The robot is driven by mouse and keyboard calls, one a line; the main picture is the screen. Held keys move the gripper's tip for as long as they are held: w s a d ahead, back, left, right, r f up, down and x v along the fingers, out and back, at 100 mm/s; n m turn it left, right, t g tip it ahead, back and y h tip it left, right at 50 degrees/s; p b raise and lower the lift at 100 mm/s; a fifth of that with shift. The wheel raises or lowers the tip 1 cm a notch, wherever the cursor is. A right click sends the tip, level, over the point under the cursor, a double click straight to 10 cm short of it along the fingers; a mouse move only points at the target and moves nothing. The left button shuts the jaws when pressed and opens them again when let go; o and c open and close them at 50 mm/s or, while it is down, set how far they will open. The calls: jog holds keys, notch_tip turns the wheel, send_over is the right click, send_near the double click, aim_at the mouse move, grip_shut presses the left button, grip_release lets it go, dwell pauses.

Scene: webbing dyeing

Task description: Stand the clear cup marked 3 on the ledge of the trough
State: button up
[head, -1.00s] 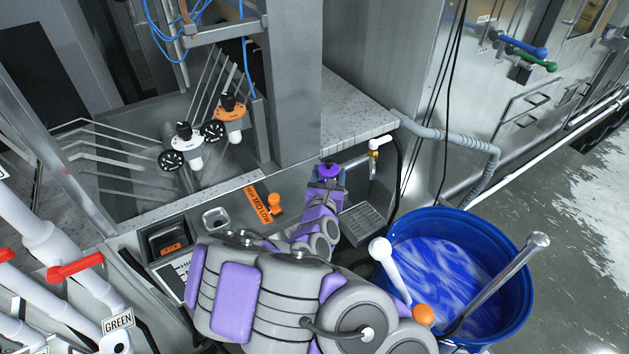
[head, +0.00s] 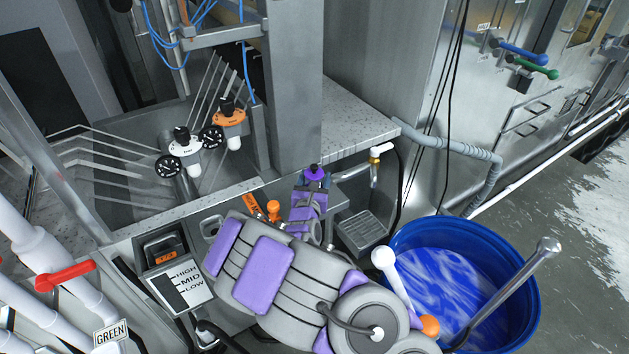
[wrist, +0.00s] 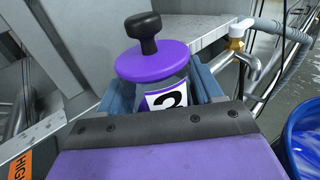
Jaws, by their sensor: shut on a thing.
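The clear cup (wrist: 172,90) has a purple lid with a black knob and a white label with a black digit, its lower part hidden. It is upright in the wrist view, between the blue-grey jaws of my gripper (wrist: 165,98). In the head view the cup's purple lid (head: 316,172) shows at the end of my gripper (head: 313,183); the cup body is mostly hidden. My gripper is shut on the cup. The trough's speckled ledge (head: 345,138) lies behind it, beside a steel post. I cannot tell whether the cup touches the ledge.
A brass-and-white tap (head: 377,160) is right of the cup, above a small drain tray (head: 362,229). A blue barrel (head: 525,262) of dye stands at the right. A steel post (head: 292,90) rises just behind the cup. An orange-handled valve (head: 273,210) is at the left.

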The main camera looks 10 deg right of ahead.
jog(key=o, duration=1.2)
jog(key=shift+r, duration=0.1)
